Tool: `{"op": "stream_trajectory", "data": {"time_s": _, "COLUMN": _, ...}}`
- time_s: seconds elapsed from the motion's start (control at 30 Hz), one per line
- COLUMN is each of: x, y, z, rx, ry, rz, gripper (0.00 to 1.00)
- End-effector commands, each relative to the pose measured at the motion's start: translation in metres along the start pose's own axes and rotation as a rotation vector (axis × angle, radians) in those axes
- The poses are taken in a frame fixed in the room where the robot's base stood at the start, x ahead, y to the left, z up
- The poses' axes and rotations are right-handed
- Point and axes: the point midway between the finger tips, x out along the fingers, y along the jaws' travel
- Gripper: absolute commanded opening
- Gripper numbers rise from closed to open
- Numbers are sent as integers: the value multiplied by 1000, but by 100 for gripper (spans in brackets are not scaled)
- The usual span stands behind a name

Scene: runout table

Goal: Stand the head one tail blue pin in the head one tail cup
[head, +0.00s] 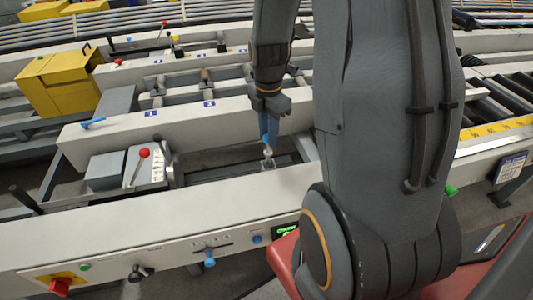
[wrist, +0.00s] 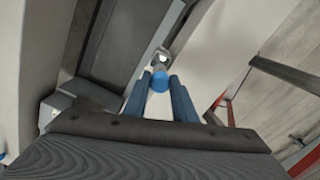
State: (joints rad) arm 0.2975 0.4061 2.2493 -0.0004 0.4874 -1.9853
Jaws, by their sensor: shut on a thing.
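My gripper (head: 267,142) points down over the dark gap between the two pale beams, its blue fingers shut. In the wrist view the fingers (wrist: 160,90) close on a round blue pin end (wrist: 160,80). In the head view a small grey fitting (head: 268,163) sits right below the fingertips. I cannot tell whether the pin's lower end is inside it or just above. Another blue pin (head: 93,122) lies on the far beam at left.
A red-knobbed lever (head: 143,153) and a grey box (head: 105,171) stand left of the gap. Yellow boxes (head: 60,80) stand at far left. Rollers (head: 505,95) lie at right.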

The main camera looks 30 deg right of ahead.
Motion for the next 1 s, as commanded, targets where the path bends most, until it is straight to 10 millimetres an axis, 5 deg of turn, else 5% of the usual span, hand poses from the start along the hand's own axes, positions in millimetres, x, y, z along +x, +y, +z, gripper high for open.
{"op": "stream_trajectory", "data": {"time_s": 0.6, "x": 61, "y": -1, "z": 2, "rx": 4, "ry": 0, "rz": 0, "gripper": 0}}
{"op": "stream_trajectory", "data": {"time_s": 1.0, "x": 66, "y": 0, "z": 2, "rx": 5, "ry": 0, "rz": 1, "gripper": 0}}
